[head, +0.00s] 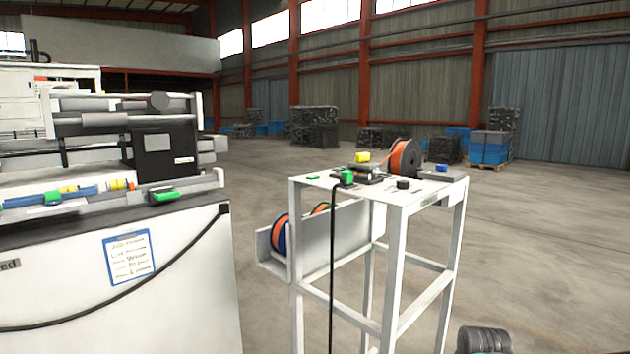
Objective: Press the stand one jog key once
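A white frame stand (393,272) is right of centre, with small parts on its top. These are a green block (347,176), a yellow block (362,157), a blue piece (442,167) on a grey box and a black round piece (403,184). An orange and black reel (404,158) stands upright among them. I cannot tell which part, if any, is the stand one jog key; no label is readable. A black cable (333,265) hangs down from near the green block. My gripper is not in view.
A white machine (120,290) with a clipboard (129,257) fills the left. A side tray (335,246) on the stand holds reels. A dark ribbed object (484,340) is at the bottom edge. Open floor (560,250) lies right; pallets (490,150) stand far back.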

